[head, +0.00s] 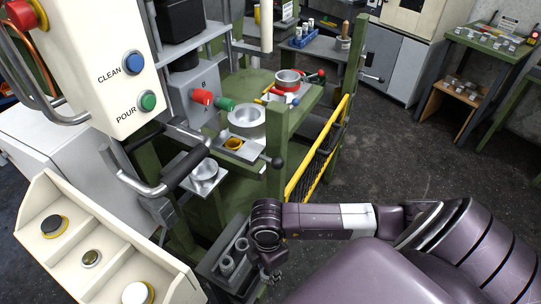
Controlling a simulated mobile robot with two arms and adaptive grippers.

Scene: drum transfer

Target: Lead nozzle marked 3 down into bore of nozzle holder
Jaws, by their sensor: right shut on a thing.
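My right gripper (268,276) points down at the bottom of the head view, beside a grey rack (207,269). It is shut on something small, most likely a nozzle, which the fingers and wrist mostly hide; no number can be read. Grey cylindrical nozzles (227,265) stand in the rack just left of the gripper. I cannot tell for sure which part is the nozzle holder. My left gripper is not in view.
A machine panel (125,75) with CLEAN and POUR buttons stands at upper left. A black-gripped handle (183,163) and green posts (277,150) stand close to my arm. A yellow-edged guard (318,150) lies behind it. A cream tray (85,235) fills the lower left.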

